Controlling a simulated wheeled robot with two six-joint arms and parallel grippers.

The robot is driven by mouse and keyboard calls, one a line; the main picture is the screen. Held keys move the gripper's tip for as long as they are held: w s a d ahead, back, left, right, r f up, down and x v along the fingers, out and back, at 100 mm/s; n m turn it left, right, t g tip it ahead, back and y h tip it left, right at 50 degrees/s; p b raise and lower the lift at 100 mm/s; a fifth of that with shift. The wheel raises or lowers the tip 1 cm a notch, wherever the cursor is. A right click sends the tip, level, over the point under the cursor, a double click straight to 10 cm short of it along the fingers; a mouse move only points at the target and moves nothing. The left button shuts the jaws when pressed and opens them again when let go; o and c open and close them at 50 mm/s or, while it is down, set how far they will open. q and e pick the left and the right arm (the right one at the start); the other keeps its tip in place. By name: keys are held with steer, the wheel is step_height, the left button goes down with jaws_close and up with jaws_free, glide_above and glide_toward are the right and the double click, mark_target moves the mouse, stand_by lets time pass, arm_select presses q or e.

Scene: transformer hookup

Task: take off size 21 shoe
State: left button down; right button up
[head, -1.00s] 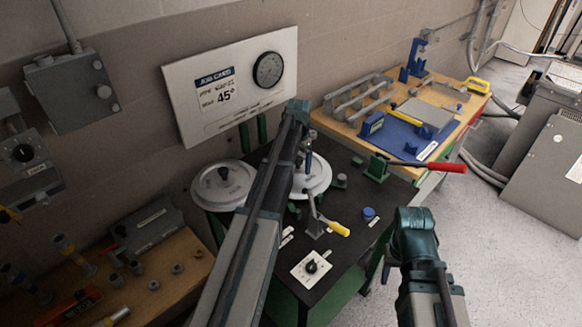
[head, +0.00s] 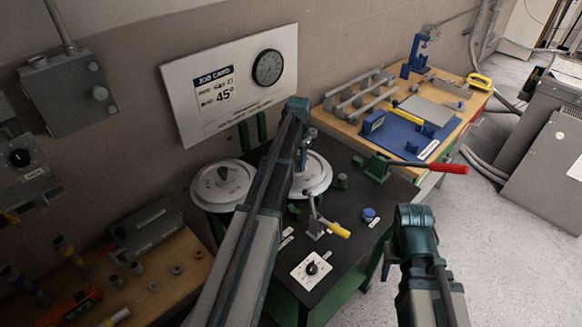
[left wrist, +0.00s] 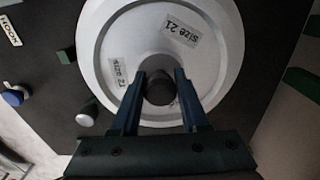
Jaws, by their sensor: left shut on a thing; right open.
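The size 21 shoe is a white round disc (left wrist: 221,63) with two "size 21" labels and a dark central knob (left wrist: 160,92). In the left wrist view my left gripper (left wrist: 160,100) has its fingers on either side of that knob, shut on it. In the head view the disc (head: 318,178) lies on the dark bench top, partly hidden behind my left arm. My left gripper (head: 302,160) is also mostly hidden there. My right gripper (head: 387,268) hangs beside the bench's right edge, open and away from the shoe; its fingers are barely visible.
A second white disc (head: 222,185) stands to the left. A yellow-handled lever (head: 325,225), a dial plate (head: 311,269), a blue button (head: 369,214) and a red-handled clamp (head: 440,167) are on or by the dark bench. A job card board (head: 230,85) hangs behind.

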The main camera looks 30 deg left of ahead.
arm_select(q)
steer(key=shift+s+d, duration=0.1)
steer(key=shift+d, duration=0.2)
steer(key=shift+w+a+r+p, duration=0.1)
steer(key=shift+w+r+p, duration=0.1)
steer(key=shift+p, duration=0.3)
steer(key=shift+w+r+p, duration=0.1)
steer(key=shift+r+p, duration=0.3)
steer(key=shift+a, duration=0.1)
steer(key=shift+c, duration=1.7)
jaws_free()
steer(key=shift+w, duration=0.1)
steer(key=shift+r, duration=0.1)
step_height(320, 180, up, 5)
steer(key=p, duration=0.5)
steer(key=shift+a, duration=0.1)
